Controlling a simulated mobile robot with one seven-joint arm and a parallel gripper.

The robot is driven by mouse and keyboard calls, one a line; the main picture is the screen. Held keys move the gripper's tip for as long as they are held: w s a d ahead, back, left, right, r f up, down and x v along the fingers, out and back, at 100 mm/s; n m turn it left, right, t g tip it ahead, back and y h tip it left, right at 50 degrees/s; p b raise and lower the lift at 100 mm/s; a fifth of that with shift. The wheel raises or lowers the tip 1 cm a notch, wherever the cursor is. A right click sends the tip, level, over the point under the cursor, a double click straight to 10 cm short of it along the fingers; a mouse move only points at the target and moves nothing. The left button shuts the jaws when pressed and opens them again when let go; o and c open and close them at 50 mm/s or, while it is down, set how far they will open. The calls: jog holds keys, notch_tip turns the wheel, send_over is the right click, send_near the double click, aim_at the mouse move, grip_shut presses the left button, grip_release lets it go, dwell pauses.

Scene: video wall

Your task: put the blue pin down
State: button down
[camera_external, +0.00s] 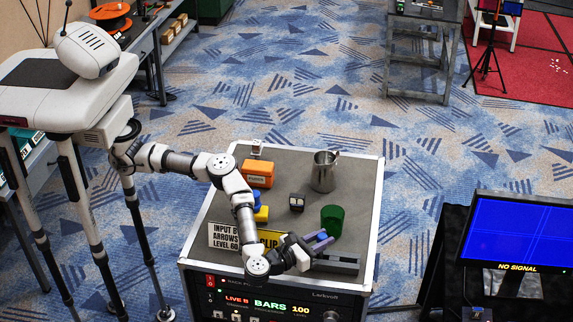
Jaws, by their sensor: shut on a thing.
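My gripper (310,246) is low over the front right of the grey cart top (285,160), just behind a dark grey slotted block (336,263). It is shut on the blue pin (321,239), which shows as small blue-violet shapes at the jaws. The pin's outline is too small to separate clearly from the fingers. I cannot tell if the pin touches the cart or the block.
A green cylinder (332,220) stands close behind my gripper. A metal mug (324,172), a small dark-and-white block (297,202), an orange box (259,173), a blue piece (257,197), a yellow piece (261,214) and a lettered sign (223,237) are also on the cart.

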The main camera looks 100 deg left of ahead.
jog(key=c, duration=1.2)
grip_release()
jog(key=shift+f, duration=0.1)
jog(key=b+v, duration=0.2)
jog(key=v, duration=0.2)
jog(key=shift+d, duration=0.2)
jog(key=b+v, duration=0.4)
jog(key=v, duration=0.3)
jog(key=shift+s+d, duration=0.2)
jog(key=shift+s, duration=0.15)
